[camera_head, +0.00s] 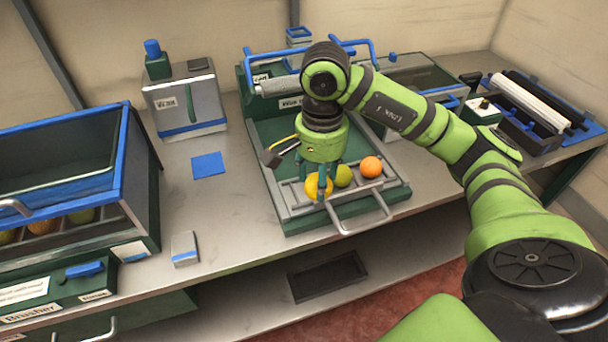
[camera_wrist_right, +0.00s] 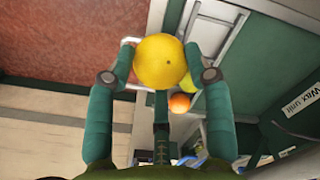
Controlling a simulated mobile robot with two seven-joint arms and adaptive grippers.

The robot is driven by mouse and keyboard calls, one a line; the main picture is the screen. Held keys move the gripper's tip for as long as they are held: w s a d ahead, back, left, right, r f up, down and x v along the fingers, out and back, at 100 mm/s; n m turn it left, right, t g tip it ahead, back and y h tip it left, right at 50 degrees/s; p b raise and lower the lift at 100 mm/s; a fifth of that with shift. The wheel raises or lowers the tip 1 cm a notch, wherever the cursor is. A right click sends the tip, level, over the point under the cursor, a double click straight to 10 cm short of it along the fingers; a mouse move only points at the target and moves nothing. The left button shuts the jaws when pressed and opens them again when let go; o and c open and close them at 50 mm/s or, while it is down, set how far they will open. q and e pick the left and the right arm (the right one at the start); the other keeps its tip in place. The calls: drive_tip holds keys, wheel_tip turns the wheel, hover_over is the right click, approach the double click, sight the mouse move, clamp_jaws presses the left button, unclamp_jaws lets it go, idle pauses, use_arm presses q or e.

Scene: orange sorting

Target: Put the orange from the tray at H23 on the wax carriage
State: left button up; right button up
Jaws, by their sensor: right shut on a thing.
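My right gripper (camera_head: 322,184) points down over the left end of a grey slotted carriage (camera_head: 292,208) with a front handle. It is shut on a yellow-orange fruit (camera_head: 313,188), which sits between the fingers in the right wrist view (camera_wrist_right: 160,62). I cannot tell whether this fruit touches the carriage. A yellow-green fruit (camera_head: 343,176) and a bright orange fruit (camera_head: 371,166) rest on the carriage to its right. No tray marked H23 can be read. My left gripper is out of view.
The carriage belongs to a green wax unit (camera_head: 262,150) with a blue bar (camera_head: 372,50) behind. A blue-framed brusher bin (camera_head: 128,140) with fruit inside stands left. A blue square (camera_head: 208,165) and a small grey block (camera_head: 184,249) lie on otherwise clear bench between.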

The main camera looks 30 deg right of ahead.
drive_tip(key=w+d+f+p, duration=0.1)
drive_tip(key=w+f, duration=0.1)
drive_tip(key=w+d+f, duration=0.1)
drive_tip(key=w+f, duration=0.1)
drive_tip(key=w, duration=0.1)
drive_tip(key=w+d+f+p, duration=0.1)
drive_tip(key=w, duration=0.2)
drive_tip(key=shift+w+d+f+p, duration=0.2)
drive_tip(key=shift+d+f+p, duration=0.1)
drive_tip(key=shift+d+f, duration=0.1)
wheel_tip(320, 180, down, 3)
drive_tip(key=shift+f+p, duration=0.1)
drive_tip(key=shift+p, duration=0.7)
drive_tip(key=shift+f, duration=0.3)
drive_tip(key=shift+f+b, duration=0.2)
drive_tip(key=shift+b, duration=0.1)
drive_tip(key=o, duration=1.2)
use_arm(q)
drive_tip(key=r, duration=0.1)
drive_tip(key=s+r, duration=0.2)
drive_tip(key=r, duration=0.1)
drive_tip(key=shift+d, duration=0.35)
